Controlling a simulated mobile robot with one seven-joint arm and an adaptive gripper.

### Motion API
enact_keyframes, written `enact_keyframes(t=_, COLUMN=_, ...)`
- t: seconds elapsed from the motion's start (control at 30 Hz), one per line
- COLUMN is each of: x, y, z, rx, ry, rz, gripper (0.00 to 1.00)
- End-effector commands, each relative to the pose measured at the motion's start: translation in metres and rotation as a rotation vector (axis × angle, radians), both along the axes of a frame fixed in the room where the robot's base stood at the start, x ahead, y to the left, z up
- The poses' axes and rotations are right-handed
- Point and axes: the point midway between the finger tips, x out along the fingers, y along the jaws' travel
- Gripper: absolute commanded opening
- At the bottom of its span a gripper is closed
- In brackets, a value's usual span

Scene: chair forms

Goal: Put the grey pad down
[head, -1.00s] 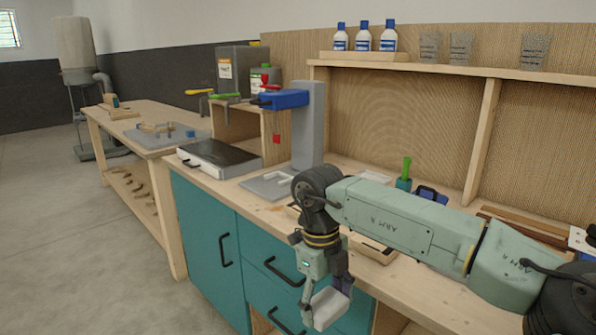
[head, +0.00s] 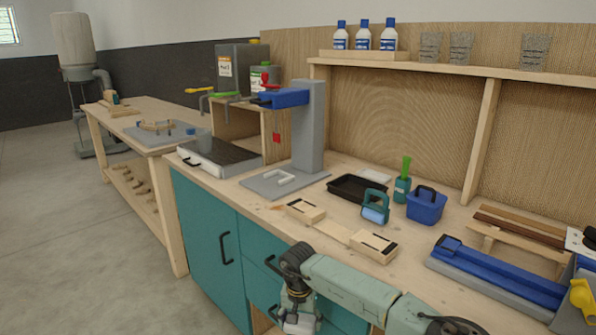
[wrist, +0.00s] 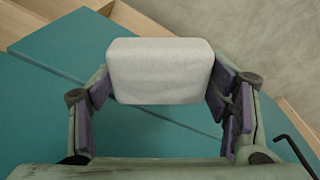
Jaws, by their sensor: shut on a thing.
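The grey pad (wrist: 160,70) is a pale, rounded block between the purple-lined fingers of my gripper (wrist: 160,88) in the wrist view. My gripper is shut on it, with a finger against each side. In the head view the gripper (head: 300,318) is low at the bottom edge, in front of the teal cabinet (head: 208,235) and below the worktop. The pad (head: 298,326) shows there only as a pale piece, partly cut off by the frame. Teal cabinet fronts lie behind the pad in the wrist view.
Black handles (head: 226,249) stick out from the cabinet.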

Motion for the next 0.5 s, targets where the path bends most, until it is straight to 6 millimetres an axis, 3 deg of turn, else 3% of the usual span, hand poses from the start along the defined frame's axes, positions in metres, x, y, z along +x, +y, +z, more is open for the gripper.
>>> enact_keyframes(t=0.27, x=0.001, y=0.006, z=-0.033, rx=-0.005, ry=0.0, rz=0.219, gripper=0.48)
enact_keyframes(t=0.37, x=-0.01, y=0.005, z=-0.06, rx=-0.015, ry=-0.005, rz=0.232, gripper=0.48)
enact_keyframes(t=0.5, x=-0.041, y=0.004, z=-0.112, rx=-0.028, ry=-0.011, rz=0.233, gripper=0.48)
